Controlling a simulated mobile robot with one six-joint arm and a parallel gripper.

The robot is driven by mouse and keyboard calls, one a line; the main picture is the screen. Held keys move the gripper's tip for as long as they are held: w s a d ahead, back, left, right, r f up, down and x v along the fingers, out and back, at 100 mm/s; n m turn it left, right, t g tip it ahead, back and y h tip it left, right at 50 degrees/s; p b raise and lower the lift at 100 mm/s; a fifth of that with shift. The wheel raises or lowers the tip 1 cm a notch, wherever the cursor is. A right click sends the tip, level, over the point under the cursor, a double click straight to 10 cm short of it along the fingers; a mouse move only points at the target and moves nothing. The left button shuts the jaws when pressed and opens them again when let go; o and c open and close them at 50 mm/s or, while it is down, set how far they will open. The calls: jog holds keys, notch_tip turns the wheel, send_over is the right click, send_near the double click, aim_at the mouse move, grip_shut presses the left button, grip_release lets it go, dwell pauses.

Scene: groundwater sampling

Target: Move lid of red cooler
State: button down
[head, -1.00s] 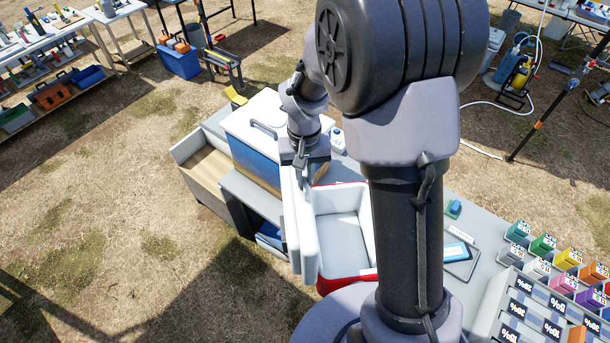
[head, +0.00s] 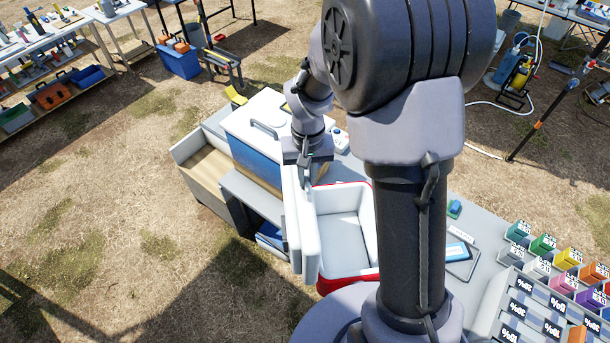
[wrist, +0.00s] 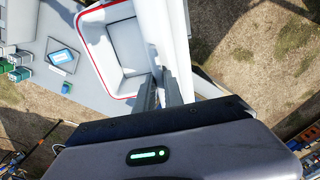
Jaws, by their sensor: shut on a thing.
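The red cooler (head: 343,281) stands on the bench with its white inside open to view and empty. Its white lid (head: 309,240) is tilted up steeply along the cooler's left side. In the wrist view the cooler's red rim (wrist: 103,18) and the lid (wrist: 168,30) lie just beyond my fingers. My gripper (head: 304,182) is at the far end of the lid, shut on its edge. It also shows in the wrist view (wrist: 160,78). My arm hides the cooler's right part in the head view.
A blue cooler with a white lid (head: 262,118) stands close behind my gripper. A tablet (head: 459,252) and a small blue item (head: 455,206) lie right of the cooler. Several coloured bins (head: 543,245) stand further right. Open ground lies to the left.

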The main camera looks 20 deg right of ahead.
jog(key=s+d+f+y+b, duration=0.1)
jog(key=d+f+b, duration=0.2)
jog(key=d, duration=0.6)
jog(key=s+d+f+y+b, duration=0.1)
jog(key=s+d+f+b, duration=0.1)
jog(key=d, duration=0.8)
jog(key=shift+s+f+y+b, duration=0.2)
jog(key=shift+f+y+b, duration=0.1)
jog(key=shift+f+b, duration=0.55)
jog(key=shift+r, duration=0.1)
jog(key=c, duration=1.4)
grip_release()
jog(key=shift+c, duration=0.2)
jog(key=p+v, duration=0.1)
jog(key=v, duration=1.6)
jog(key=shift+s+r, duration=0.2)
jog(key=shift+s, duration=0.15)
